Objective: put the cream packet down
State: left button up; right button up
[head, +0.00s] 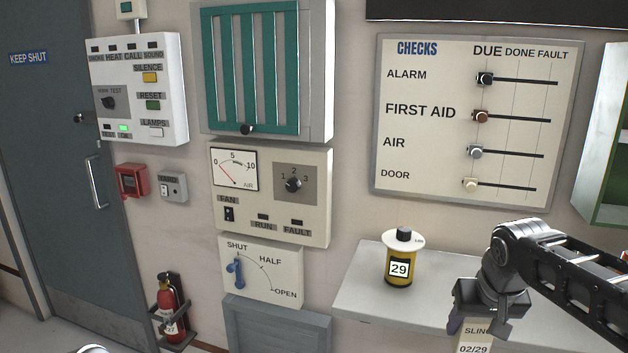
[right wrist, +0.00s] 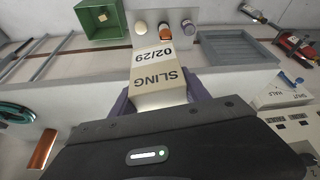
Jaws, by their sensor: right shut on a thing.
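The cream packet (head: 475,337), printed SLING 02/29, is held in my right gripper (head: 474,319) at the bottom right of the head view. The packet's lower end is cut off there. In the right wrist view the packet (right wrist: 158,76) sticks out between the two purple fingers of the right gripper (right wrist: 160,95), which are shut on it. In the head view the packet and gripper overlap the front edge of the pale shelf (head: 358,292); I cannot tell whether they touch it. My left gripper does not show.
The CHECKS board (head: 430,165) hangs above, and a green-lined cabinet (head: 605,165) is at the right. A fire extinguisher (head: 172,305) stands lower left.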

jog(key=w+a+f+n, duration=0.1)
jog(key=w+a+f, duration=0.3)
jog(key=a+f, duration=0.5)
notch_tip(320, 180, down, 3)
jog(key=shift+a+r+n+y, duration=0.2)
jog(key=shift+a+n+y, duration=0.1)
jog(key=shift+a, duration=0.05)
jog(key=s+f, duration=0.4)
jog(key=f, duration=0.1)
dwell(0.5)
